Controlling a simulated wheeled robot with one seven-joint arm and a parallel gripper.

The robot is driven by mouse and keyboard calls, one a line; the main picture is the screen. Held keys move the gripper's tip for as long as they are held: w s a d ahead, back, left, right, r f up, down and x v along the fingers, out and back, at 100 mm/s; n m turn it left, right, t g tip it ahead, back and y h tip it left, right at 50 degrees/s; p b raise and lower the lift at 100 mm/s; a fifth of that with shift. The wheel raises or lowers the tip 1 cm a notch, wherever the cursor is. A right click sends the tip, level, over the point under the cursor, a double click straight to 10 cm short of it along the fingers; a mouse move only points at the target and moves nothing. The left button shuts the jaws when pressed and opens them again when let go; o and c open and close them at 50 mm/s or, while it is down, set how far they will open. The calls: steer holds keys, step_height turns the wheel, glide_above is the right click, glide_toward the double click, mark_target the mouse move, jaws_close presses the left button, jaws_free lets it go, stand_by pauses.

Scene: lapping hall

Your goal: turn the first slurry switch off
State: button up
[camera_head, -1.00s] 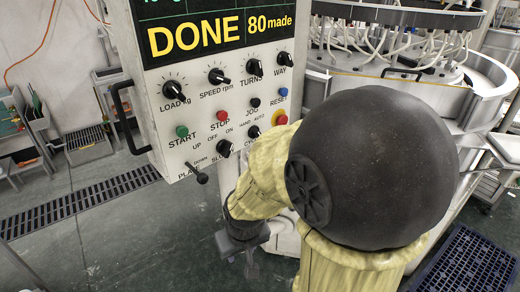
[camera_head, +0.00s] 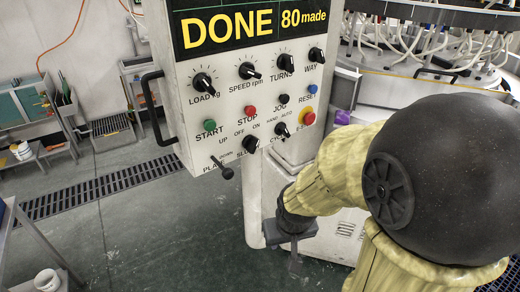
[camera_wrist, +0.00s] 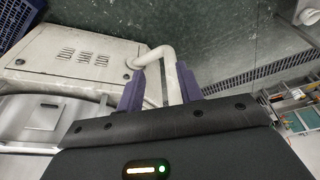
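The control panel (camera_head: 185,115) stands upright in the head view. Its slurry switch (camera_head: 250,145) is a small black knob on the bottom row, between OFF and ON labels. The lettering under it is partly cut off, and I cannot tell which way its pointer is turned. Only one slurry switch shows. My gripper (camera_head: 294,262) hangs below and right of the panel, clear of the switch. In the wrist view its two purple fingers (camera_wrist: 160,90) are apart, with a bent white pipe (camera_wrist: 172,75) showing between and beyond them. Nothing is held.
Close beside the switch are the plate lever (camera_head: 226,172), the cycle switch (camera_head: 282,130) and the red emergency stop (camera_head: 308,118). A black handle (camera_head: 155,105) sticks out on the panel's left. The round machine (camera_head: 430,90) stands behind. The floor left of my arm is open.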

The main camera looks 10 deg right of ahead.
steer(key=w+d+r+m+t+b, duration=0.1)
steer(key=w+d+t+b, duration=0.2)
steer(key=w+d+t, duration=0.6)
step_height(320, 180, up, 6)
steer(key=w+a+t+y+b, duration=0.2)
steer(key=t+y, duration=0.2)
steer(key=y, duration=0.3)
steer(key=shift+w+r+y, duration=0.15)
steer(key=shift+r+y, duration=0.1)
steer(key=shift+y, duration=0.05)
steer(key=p, duration=0.6)
glide_toward(256, 147)
steer(key=x, duration=0.8)
steer(key=shift+w+a, duration=0.1)
steer(key=shift+w, duration=0.15)
